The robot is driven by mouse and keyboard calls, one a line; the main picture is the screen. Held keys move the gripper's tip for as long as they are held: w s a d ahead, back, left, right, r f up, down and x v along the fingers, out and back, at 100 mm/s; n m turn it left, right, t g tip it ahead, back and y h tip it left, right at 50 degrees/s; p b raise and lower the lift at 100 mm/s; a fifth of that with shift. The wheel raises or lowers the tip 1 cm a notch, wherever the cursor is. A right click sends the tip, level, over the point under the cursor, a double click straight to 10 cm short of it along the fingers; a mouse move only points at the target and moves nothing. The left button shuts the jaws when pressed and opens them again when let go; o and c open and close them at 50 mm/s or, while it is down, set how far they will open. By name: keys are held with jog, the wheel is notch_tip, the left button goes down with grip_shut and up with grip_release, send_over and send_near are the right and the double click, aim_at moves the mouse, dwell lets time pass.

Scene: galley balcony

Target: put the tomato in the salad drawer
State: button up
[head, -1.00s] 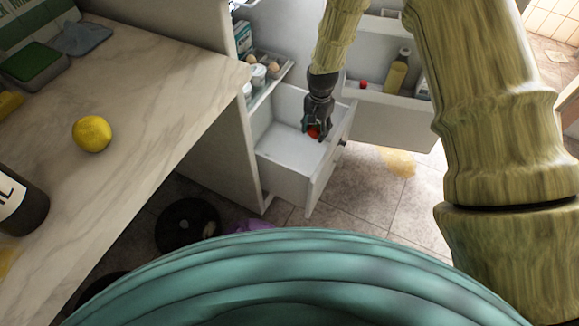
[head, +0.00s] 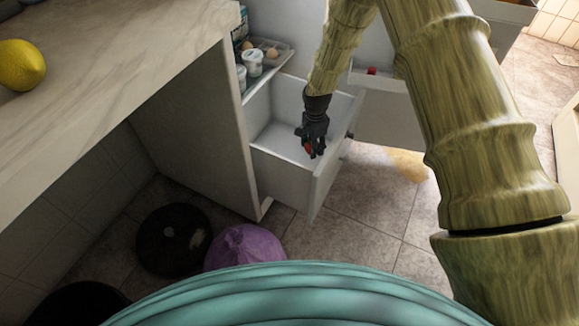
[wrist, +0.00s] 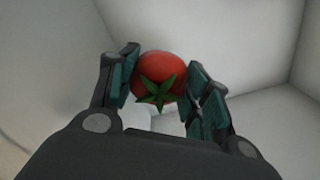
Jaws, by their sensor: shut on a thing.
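The tomato (wrist: 160,76) is red with a green star-shaped stem top. In the wrist view it sits between both finger pads of my gripper (wrist: 165,92), which is shut on it. In the head view my gripper (head: 311,150) points down inside the open salad drawer (head: 284,169), and a bit of the red tomato (head: 307,149) shows at its fingers. The drawer is white and pulled out, and looks otherwise empty. Pale drawer walls surround the tomato in the wrist view. I cannot tell whether the tomato touches the drawer floor.
A shelf with white tubs (head: 252,62) and eggs is above the drawer's left back. The fridge door, with a small red item (head: 371,71), stands open behind. A counter (head: 110,75) with a lemon (head: 20,65) is at left. A purple bag (head: 244,247) lies on the floor.

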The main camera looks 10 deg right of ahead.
aim_at(311, 163)
jog(key=shift+w+f+b, duration=0.15)
jog(key=shift+f+b, duration=0.25)
jog(key=shift+f, duration=0.55)
notch_tip(311, 163, down, 9)
jog(key=b, duration=0.3)
jog(key=shift+b, duration=0.4)
jog(key=shift+f, duration=0.1)
jog(key=o, duration=1.1)
jog(key=shift+c, duration=0.2)
notch_tip(311, 163, up, 12)
jog(key=p, duration=0.4)
